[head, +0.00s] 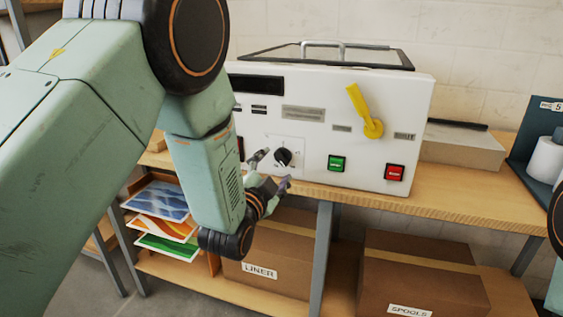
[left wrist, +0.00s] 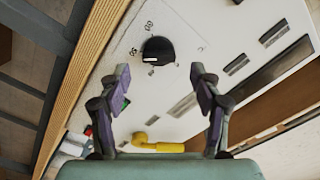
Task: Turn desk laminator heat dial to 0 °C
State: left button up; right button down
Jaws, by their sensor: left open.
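The white desk laminator (head: 330,110) stands on a wooden shelf. Its black heat dial (head: 283,157) is low on the front panel, left of the green switch. The dial also shows in the left wrist view (left wrist: 158,50), with a white pointer mark and small printed numbers around it, too small to read surely. My left gripper (head: 270,170) is in front of the panel at the dial; in the left wrist view (left wrist: 160,82) its two fingers are spread apart, with the dial beyond and between them, apart from both tips. Nothing is held. My right gripper is out of view.
A green switch (head: 336,163), a red switch (head: 394,173) and a yellow lever (head: 366,115) sit on the panel right of the dial. The wooden shelf edge (head: 350,196) runs just below. Cardboard boxes (head: 420,275) and coloured prints (head: 160,215) lie underneath.

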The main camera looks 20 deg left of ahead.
aim_at(281, 159)
pick_arm(q)
jog(key=shift+w+d, duration=0.15)
jog(key=shift+w, duration=2.05)
jog(key=c, duration=1.1)
